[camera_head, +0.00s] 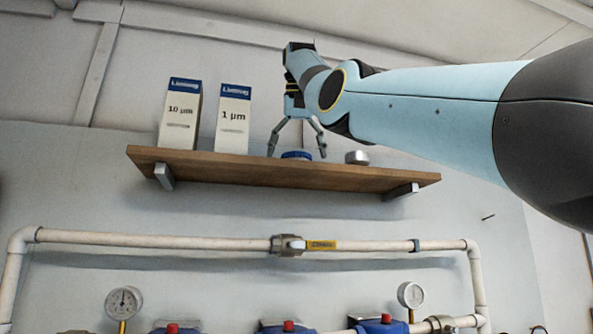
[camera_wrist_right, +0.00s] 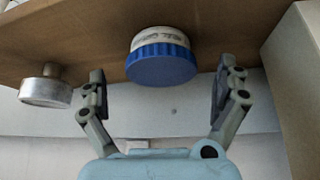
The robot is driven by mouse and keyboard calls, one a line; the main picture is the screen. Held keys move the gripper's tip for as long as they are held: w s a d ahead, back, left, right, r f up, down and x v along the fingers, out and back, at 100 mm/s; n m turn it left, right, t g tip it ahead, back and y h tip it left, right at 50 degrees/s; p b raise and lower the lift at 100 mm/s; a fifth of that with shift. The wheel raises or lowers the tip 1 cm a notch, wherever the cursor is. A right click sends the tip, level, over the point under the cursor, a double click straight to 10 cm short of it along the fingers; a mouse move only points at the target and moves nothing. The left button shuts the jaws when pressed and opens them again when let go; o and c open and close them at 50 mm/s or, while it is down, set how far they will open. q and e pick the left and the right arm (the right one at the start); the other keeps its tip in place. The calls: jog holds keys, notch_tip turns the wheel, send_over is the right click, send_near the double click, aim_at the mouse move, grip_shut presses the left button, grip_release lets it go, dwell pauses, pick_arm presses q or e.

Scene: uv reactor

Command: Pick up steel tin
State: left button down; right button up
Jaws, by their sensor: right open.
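The steel tin (camera_head: 357,157) is a small, low silver cylinder near the right part of the wooden shelf (camera_head: 240,173). It also shows at the left of the right wrist view (camera_wrist_right: 46,88). My right gripper (camera_head: 297,149) points down at the shelf, its fingers apart and empty. It is to the left of the tin in the head view, over a blue-lidded white jar (camera_head: 296,155). In the right wrist view the jar (camera_wrist_right: 161,60) appears between the two fingers, and the tin is outside them. My left gripper is not in view.
Two white and blue boxes, marked 10 µm (camera_head: 181,115) and 1 µm (camera_head: 234,120), stand left of my gripper on the shelf. Below the shelf run a pale pipe with a yellow-handled valve (camera_head: 290,245) and gauges (camera_head: 124,302). The shelf right of the tin is clear.

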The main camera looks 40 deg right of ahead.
jog(key=shift+x, duration=0.95)
jog(key=shift+a+r, duration=0.1)
jog(key=shift+r, duration=0.05)
jog(key=c, duration=1.3)
